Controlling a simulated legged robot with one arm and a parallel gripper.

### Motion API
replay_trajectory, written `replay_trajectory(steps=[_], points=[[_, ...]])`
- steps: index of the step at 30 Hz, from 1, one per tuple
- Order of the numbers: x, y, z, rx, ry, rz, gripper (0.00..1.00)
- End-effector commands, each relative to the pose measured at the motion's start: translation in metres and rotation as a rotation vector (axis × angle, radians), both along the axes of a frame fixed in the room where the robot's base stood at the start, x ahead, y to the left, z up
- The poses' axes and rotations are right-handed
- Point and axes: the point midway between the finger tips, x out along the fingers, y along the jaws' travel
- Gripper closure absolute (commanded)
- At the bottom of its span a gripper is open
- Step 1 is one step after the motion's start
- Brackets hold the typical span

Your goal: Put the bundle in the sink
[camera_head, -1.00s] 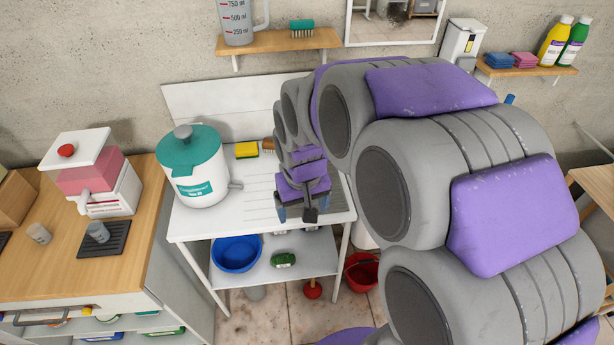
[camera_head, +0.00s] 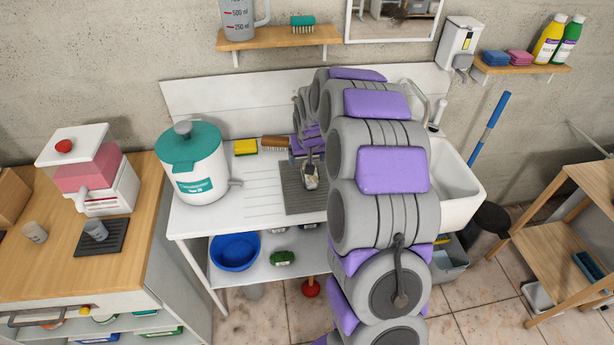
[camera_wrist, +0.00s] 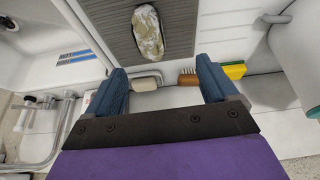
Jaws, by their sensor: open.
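The bundle (camera_wrist: 148,33), a pale, mottled wrapped roll, lies on the dark grey ribbed mat (camera_wrist: 116,24) in the wrist view. In the head view the bundle (camera_head: 310,178) is on the same mat (camera_head: 296,199), left of the sink. The white sink (camera_head: 458,190) is behind and right of my arm, partly hidden by it. Its basin (camera_wrist: 28,62) shows at the left of the wrist view. My gripper (camera_wrist: 160,72) is open with nothing held, its blue fingers apart; the bundle appears beyond the fingertips. In the head view the gripper is mostly hidden.
A white pot with a teal lid (camera_head: 195,165) stands left on the counter. A yellow sponge (camera_head: 246,147) and a brush (camera_head: 275,143) lie near the backsplash. The tap (camera_head: 420,100) rises behind the sink. The ribbed drainer (camera_head: 262,185) is clear.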

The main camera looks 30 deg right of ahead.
Motion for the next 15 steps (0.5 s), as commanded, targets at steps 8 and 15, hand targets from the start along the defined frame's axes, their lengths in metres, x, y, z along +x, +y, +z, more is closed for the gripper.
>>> replay_trajectory(steps=[8, 15], points=[[0.019, -0.014, -0.053, 0.007, 0.003, -0.003, 0.14], [0.034, -0.011, -0.088, 0.0, 0.001, 0.0, 0.14]])
